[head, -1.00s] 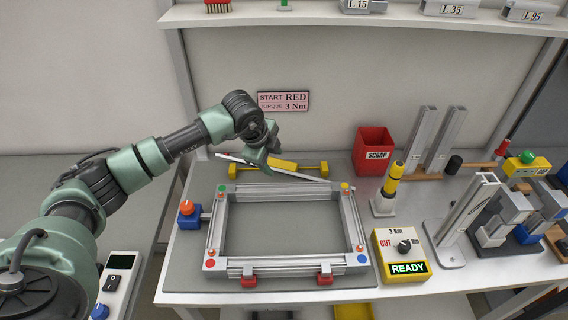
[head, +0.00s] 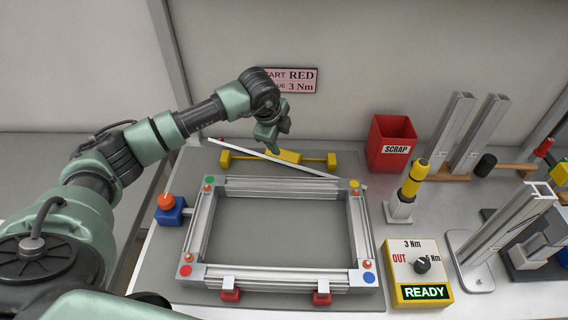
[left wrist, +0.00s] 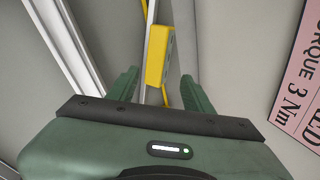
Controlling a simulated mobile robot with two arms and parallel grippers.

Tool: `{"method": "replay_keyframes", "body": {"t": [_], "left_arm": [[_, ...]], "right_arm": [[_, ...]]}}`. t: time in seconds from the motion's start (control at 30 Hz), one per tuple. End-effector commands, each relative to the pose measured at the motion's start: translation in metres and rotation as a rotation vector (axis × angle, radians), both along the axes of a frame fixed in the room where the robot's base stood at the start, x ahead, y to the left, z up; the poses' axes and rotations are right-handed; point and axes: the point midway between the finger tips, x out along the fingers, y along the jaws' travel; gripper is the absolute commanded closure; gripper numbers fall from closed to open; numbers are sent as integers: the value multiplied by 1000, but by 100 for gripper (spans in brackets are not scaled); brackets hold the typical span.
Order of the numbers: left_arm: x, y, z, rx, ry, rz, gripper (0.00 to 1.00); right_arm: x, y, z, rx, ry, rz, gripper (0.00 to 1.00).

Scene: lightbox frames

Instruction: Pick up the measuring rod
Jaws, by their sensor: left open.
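My left gripper (head: 272,150) is above this spot, pointing down. In the left wrist view, its open fingers (left wrist: 158,84) stand either side of the yellow block (left wrist: 158,56) and pale rod (left wrist: 149,40), with nothing held. My right gripper is not in view.
The aluminium frame (head: 205,225) lies on the grey mat in front. To the right stand a red scrap bin (head: 392,135), a yellow-topped tool (head: 411,185) and a READY box (head: 418,270). A pink sign (head: 300,80) is on the wall behind.

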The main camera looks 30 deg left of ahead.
Motion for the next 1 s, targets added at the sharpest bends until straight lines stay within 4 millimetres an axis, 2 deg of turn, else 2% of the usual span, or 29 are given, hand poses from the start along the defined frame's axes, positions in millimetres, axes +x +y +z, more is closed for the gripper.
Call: {"method": "replay_keyframes", "body": {"t": [0.07,0.13,0.3,0.47,0.6,0.7,0.8,1.0], "left_arm": [[0,0,-15,0,0,0,49],[1,0,-19,0,0,0,49],[7,1,-30,-1,1,1,49],[14,3,-45,-1,2,2,49],[21,8,-64,-1,4,3,49],[27,8,-79,-1,3,1,49],[30,9,-86,0,1,1,49],[31,9,-88,0,-1,0,49]], "right_arm": [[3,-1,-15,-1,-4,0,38],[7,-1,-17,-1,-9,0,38],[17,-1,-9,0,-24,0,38],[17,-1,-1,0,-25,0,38],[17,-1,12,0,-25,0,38],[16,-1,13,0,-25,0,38],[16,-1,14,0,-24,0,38],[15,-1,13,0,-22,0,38]]}}
